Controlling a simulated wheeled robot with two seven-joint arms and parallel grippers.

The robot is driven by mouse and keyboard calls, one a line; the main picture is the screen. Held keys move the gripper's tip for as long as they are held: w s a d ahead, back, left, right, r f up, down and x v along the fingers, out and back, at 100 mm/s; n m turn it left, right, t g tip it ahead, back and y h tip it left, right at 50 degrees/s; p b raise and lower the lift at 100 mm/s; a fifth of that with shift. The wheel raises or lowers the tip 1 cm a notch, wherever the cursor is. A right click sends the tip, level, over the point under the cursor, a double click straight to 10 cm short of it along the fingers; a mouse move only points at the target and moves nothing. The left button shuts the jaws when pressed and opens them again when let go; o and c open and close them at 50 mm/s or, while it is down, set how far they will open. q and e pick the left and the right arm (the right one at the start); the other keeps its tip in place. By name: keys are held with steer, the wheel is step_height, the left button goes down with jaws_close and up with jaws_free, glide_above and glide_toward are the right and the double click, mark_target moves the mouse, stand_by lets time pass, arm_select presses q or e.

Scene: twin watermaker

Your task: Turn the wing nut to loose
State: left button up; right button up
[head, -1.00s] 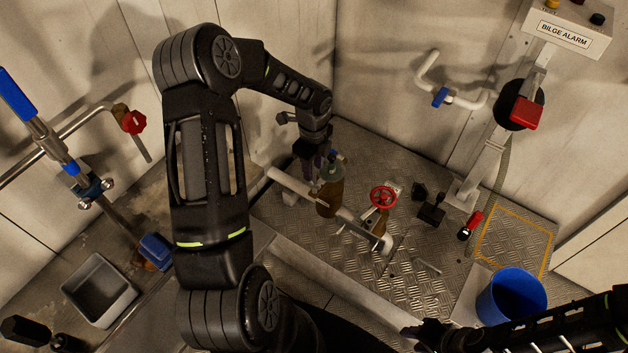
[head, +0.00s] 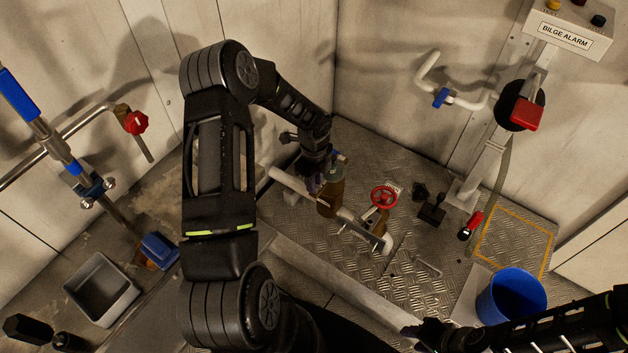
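A brown, bronze-like strainer body (head: 330,198) with a greenish top stands on the pipe at the middle of the floor, in the head view. My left gripper (head: 315,184) points down at the left side of the strainer's top, very close to it. I cannot tell whether they touch. The wing nut is not distinguishable; it is too small or hidden by the gripper. The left fingers are dark and small, so their opening is unclear. My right gripper (head: 425,333) is low at the right, away from the strainer, and its fingers are not clear.
A red handwheel valve (head: 383,196) stands right of the strainer on the same pipe (head: 290,181). A blue bucket (head: 511,297) is at the lower right. A grey bin (head: 101,288) is at the lower left.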

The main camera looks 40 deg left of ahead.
arm_select(q)
jaws_close()
steer(key=shift+n, duration=0.3)
steer(key=n+b, duration=0.2)
steer(key=shift+f+n+b, duration=0.15)
steer(key=shift+n+b, duration=0.2)
steer(key=shift+n, duration=0.05)
steer(key=n+b, duration=0.3)
steer(key=n, duration=0.2)
steer(key=shift+s+d+n, duration=0.1)
steer(key=shift+n, duration=0.2)
steer(key=n+b, duration=0.2)
steer(key=n, duration=0.2)
steer(key=shift+s+d+r+n+b, duration=0.1)
steer(key=shift+n+b, duration=0.25)
steer(key=shift+n, duration=0.9)
steer(key=shift+d+r+n+b, duration=0.1)
steer(key=shift+n+b, duration=0.25)
steer(key=shift+n, duration=0.9)
